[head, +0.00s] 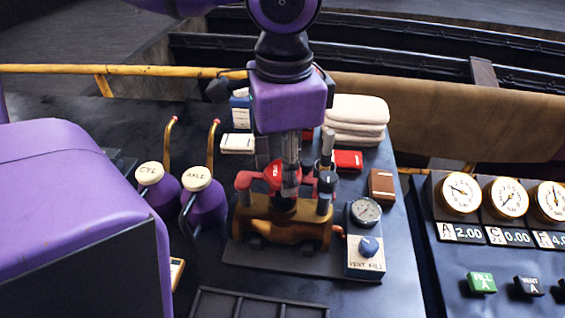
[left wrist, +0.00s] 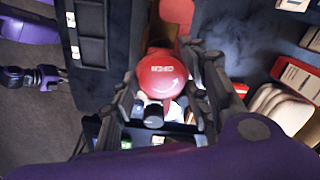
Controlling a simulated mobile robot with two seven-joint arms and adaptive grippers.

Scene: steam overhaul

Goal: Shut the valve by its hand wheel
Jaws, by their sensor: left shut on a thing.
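The red hand wheel (head: 246,180) sits on top of the brass valve (head: 262,222), which stands on a dark base plate on the bench. My left gripper (head: 290,188) reaches down from above and is shut on the hand wheel. Its fingers hide part of the wheel in the head view. In the left wrist view the wheel's red hub (left wrist: 168,72), with a small white label, lies between the dark fingers of my left gripper (left wrist: 165,95). How far the wheel has turned cannot be told.
A box with a pressure gauge (head: 366,211) and a blue vent/fill knob (head: 369,246) stands close right of the valve. Two purple oil cans (head: 205,203) stand left. Folded cloths (head: 356,113), a red box (head: 347,161) and a brown box (head: 382,185) lie behind. A gauge panel (head: 500,245) is far right.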

